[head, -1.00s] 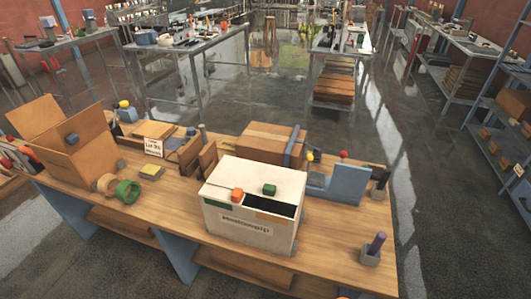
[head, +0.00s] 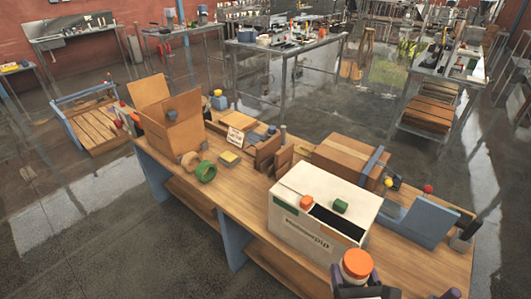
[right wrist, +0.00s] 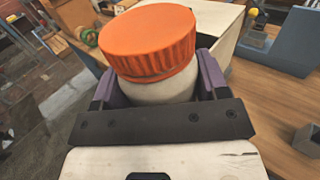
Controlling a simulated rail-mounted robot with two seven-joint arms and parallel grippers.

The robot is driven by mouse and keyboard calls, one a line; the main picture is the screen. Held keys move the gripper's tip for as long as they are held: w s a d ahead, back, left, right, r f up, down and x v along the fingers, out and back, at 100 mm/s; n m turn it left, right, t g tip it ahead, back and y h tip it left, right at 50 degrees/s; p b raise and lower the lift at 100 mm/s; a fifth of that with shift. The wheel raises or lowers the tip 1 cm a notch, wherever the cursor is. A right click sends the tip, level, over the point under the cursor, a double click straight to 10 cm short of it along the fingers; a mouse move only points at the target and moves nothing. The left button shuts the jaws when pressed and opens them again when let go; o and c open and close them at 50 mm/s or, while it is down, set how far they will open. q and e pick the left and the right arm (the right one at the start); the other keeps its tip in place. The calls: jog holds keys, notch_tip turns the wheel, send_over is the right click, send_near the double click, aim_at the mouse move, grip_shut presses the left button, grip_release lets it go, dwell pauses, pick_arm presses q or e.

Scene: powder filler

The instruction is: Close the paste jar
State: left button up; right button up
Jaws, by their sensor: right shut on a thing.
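A white jar with a ribbed orange lid (head: 357,263) is in my right gripper (head: 355,279), at the bottom of the head view in front of the white box. In the right wrist view the orange lid (right wrist: 148,42) sits over the mouth of the white jar body (right wrist: 160,90). The purple fingers of my right gripper (right wrist: 155,88) are shut on the jar body, one on each side. I cannot tell whether the lid is fully tightened. My left gripper is not in view.
The white box (head: 310,236) with a dark opening stands on the wooden workbench (head: 232,192). An open cardboard box (head: 172,120), green tape roll (head: 205,172) and blue stand (head: 420,220) stand nearby.

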aim_at(357, 252)
jog(key=r, duration=0.2)
jog(key=w+r, duration=0.1)
jog(key=r, duration=0.1)
jog(key=w+r+p, duration=0.1)
jog(key=r, duration=0.1)
jog(key=shift+d+r, duration=0.15)
jog(key=shift+r, duration=0.1)
notch_tip(357, 252, up, 28)
jog(key=p, duration=2.9)
jog(key=shift+r, duration=0.15)
jog(key=a+f+n+g+y, duration=0.4)
jog(key=a+f+n+y, duration=0.4)
jog(key=a+f+y, duration=0.3)
jog(key=shift+s+a+y, duration=0.3)
jog(key=shift+s+a, duration=0.15)
jog(key=shift+a, duration=1.45)
